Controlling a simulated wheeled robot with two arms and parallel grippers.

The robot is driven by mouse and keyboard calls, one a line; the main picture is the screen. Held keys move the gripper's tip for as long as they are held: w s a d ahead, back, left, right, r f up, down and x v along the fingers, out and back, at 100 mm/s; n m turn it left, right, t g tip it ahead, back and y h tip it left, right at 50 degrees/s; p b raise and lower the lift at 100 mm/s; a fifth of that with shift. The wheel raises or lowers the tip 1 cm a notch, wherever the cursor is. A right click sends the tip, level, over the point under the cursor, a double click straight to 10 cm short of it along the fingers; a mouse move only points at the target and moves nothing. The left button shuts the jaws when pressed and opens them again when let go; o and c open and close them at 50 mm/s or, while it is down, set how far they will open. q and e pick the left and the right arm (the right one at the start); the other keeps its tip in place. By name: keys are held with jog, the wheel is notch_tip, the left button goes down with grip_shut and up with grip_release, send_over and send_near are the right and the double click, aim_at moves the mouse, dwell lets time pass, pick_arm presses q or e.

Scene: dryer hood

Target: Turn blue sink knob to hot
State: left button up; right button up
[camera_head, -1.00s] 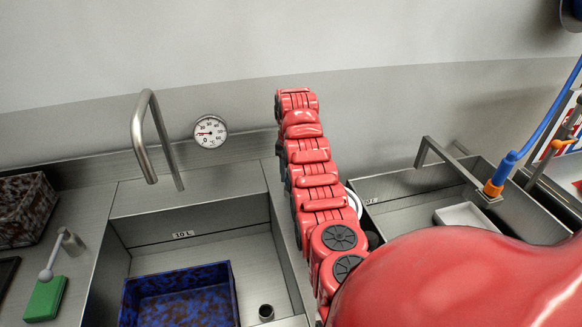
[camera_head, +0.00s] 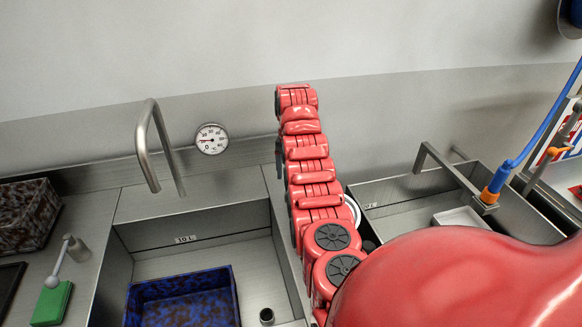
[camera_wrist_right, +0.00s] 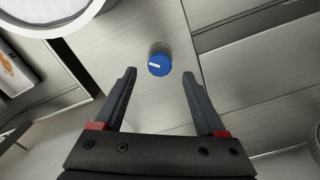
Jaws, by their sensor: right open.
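The blue sink knob (camera_wrist_right: 159,63) shows in the right wrist view, on a pale metal surface, with a white mark on its face. My right gripper (camera_wrist_right: 158,82) is open, its two dark fingers spread on either side below the knob in that view, with nothing between them. In the head view my red right arm covers the middle and hides the knob and the right gripper. My left gripper is out of view.
A left sink holds a dark blue bin (camera_head: 183,299) under a curved steel faucet (camera_head: 154,147). A round dial thermometer (camera_head: 211,139) is at the wall. A second sink (camera_head: 400,195) lies to the right, with a blue hose (camera_head: 540,125).

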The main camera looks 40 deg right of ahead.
notch_tip(320, 180, up, 3)
jog(key=shift+a+f+p, duration=0.1)
jog(key=shift+p, duration=0.3)
notch_tip(320, 180, up, 11)
jog(key=p, duration=0.2)
jog(key=shift+p, duration=0.3)
